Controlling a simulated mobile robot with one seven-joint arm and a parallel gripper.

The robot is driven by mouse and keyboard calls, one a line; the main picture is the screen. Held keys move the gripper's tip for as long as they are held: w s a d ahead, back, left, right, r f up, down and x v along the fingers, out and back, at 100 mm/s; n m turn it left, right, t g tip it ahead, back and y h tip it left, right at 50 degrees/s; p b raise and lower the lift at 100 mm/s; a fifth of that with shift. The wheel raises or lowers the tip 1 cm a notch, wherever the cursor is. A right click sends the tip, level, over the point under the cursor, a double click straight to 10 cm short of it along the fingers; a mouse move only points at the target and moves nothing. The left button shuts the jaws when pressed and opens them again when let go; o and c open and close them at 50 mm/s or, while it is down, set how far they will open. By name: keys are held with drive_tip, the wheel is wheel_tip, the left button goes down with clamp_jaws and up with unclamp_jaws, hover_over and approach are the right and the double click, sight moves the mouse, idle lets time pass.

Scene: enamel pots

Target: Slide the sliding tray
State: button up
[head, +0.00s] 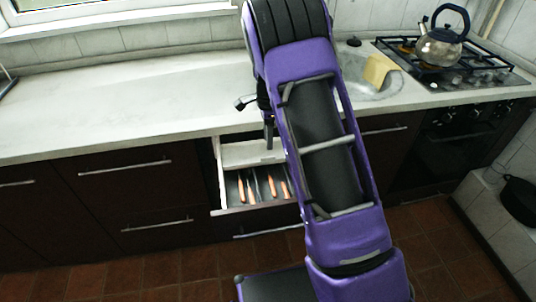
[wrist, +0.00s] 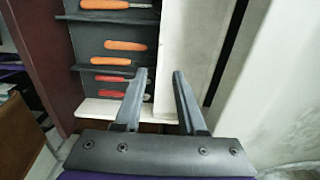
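The sliding tray appears as a pale flat panel (head: 248,154) across the back part of an open drawer (head: 222,190). In the wrist view the pale panel (wrist: 182,30) runs beside the dark compartments. My gripper (head: 268,138) is over the back of the drawer, close to the panel. In the wrist view my gripper (wrist: 160,76) has its two fingers apart, with the panel's surface showing between and beyond them. I cannot tell whether a finger touches it. Part of the drawer's right side is hidden behind my arm.
Orange-handled utensils (head: 272,186) lie in the drawer's dark front compartments. The counter (head: 120,100) overhangs the drawer's back. A yellow cloth (head: 377,69) lies by the sink (head: 382,88), and a kettle (head: 440,45) stands on the stove. The counter at left is clear.

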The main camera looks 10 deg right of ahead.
sight(268, 153)
wheel_tip(268, 153, down, 7)
drive_tip(key=shift+r, duration=0.15)
clamp_jaws()
idle(1.5)
